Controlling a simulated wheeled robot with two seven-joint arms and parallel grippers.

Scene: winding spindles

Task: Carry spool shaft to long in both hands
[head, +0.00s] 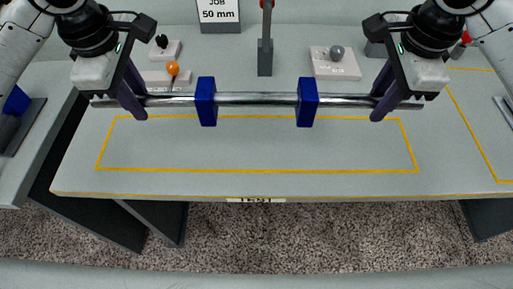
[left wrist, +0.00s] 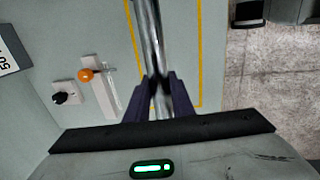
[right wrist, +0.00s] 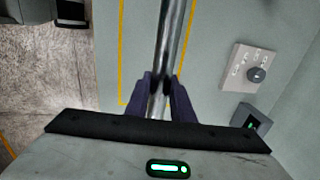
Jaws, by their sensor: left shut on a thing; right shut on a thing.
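The spool shaft (head: 256,99) is a long shiny metal bar with two blue blocks on it, a left block (head: 206,101) and a right block (head: 307,102). It lies level across the head view, over the back part of a yellow-outlined area on the table. My left gripper (head: 136,105) is shut on the shaft near its left end. My right gripper (head: 381,106) is shut on it near its right end. The shaft runs between the fingers in the left wrist view (left wrist: 147,45) and the right wrist view (right wrist: 171,40). Its height above the table is hard to tell.
The grey table (head: 256,183) is clear inside the yellow outline. Behind the shaft stand a post (head: 265,55), an orange-knobbed lever (head: 172,69), a dial box (head: 335,64) and a sign reading "JOB 50 mm" (head: 219,12). A label (head: 256,200) reading "TEST" is on the front edge.

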